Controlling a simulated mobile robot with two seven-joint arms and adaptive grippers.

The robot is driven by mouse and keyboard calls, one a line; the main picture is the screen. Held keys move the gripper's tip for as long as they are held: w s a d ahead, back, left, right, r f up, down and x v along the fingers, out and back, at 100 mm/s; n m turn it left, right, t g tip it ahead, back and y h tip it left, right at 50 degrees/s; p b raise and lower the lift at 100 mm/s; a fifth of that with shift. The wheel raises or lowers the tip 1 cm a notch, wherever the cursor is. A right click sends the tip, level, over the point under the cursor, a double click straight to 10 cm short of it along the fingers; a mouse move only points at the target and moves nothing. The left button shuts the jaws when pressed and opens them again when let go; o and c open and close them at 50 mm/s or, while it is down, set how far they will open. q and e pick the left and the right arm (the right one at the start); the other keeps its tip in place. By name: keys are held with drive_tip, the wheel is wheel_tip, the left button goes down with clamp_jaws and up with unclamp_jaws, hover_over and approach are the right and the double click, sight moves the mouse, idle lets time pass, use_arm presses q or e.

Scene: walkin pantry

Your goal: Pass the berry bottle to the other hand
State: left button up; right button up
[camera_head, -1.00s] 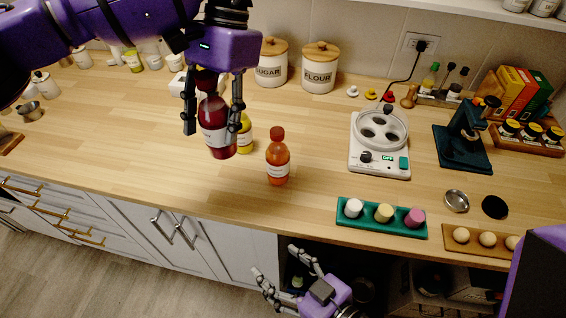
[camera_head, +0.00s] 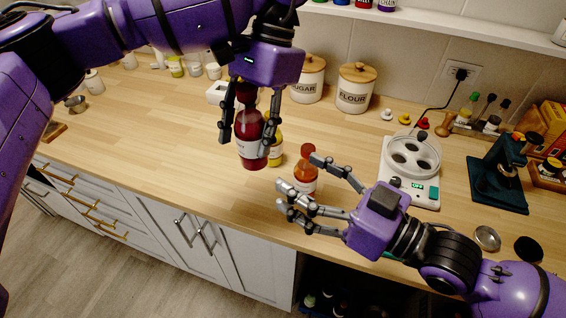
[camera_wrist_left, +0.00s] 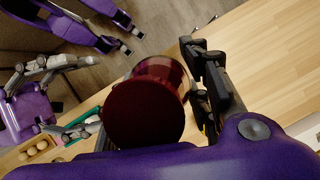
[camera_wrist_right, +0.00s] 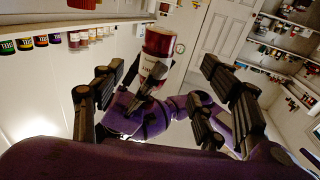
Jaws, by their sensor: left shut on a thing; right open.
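The berry bottle (camera_head: 251,148) is dark red with a white label and hangs upright in my left gripper (camera_head: 247,140), above the counter. In the left wrist view its dark round top (camera_wrist_left: 144,112) fills the middle. My right gripper (camera_head: 298,185) is open and empty, to the right of and below the bottle, with its fingers pointing left toward it. In the right wrist view the bottle (camera_wrist_right: 158,45) shows beyond the open fingers, apart from them, with my left gripper on it.
An orange bottle (camera_head: 304,182) stands on the wooden counter (camera_head: 160,125) behind my right fingers. A yellow bottle (camera_head: 275,151) stands just behind the berry bottle.

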sight(256, 152)
drive_tip(key=x, duration=1.1)
drive_tip(key=c, duration=1.3)
use_arm(q)
drive_tip(key=o, duration=1)
use_arm(e)
drive_tip(key=shift+s, duration=0.1)
drive_tip(key=shift+c, duration=1.2)
use_arm(q)
drive_tip(key=o, duration=0.5)
drive_tip(key=shift+w+r, duration=0.1)
